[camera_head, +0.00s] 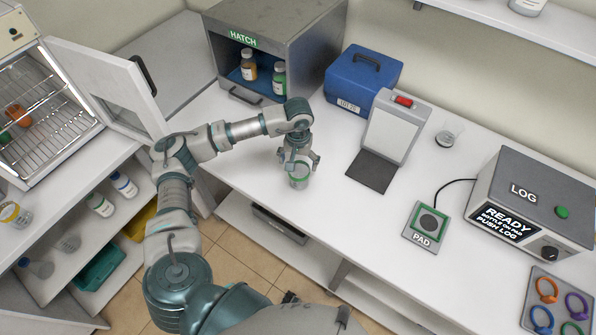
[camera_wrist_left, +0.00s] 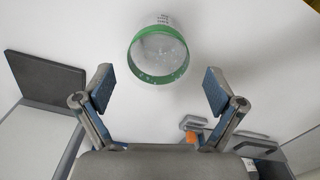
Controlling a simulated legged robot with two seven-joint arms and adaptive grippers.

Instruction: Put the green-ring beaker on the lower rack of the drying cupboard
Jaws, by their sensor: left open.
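The green-ring beaker (camera_head: 299,181) is a clear glass that stands on the white bench, below my left gripper (camera_head: 298,160). In the left wrist view the beaker (camera_wrist_left: 158,52) shows its green rim and open mouth, lying ahead of and between the fingertips. My left gripper (camera_wrist_left: 160,88) is open, with a gap visible on both sides of the beaker. The drying cupboard (camera_head: 22,49) is at the far left with its white door (camera_head: 105,88) swung open. Its lower rack (camera_head: 52,150) is wire. My right gripper is out of view.
An orange item (camera_head: 17,114) is inside the cupboard. The hatch box (camera_head: 285,35) holds bottles behind my left arm. A blue box (camera_head: 362,78), a white device (camera_head: 392,128), a pad (camera_head: 428,226) and a log unit (camera_head: 535,198) stand to the right.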

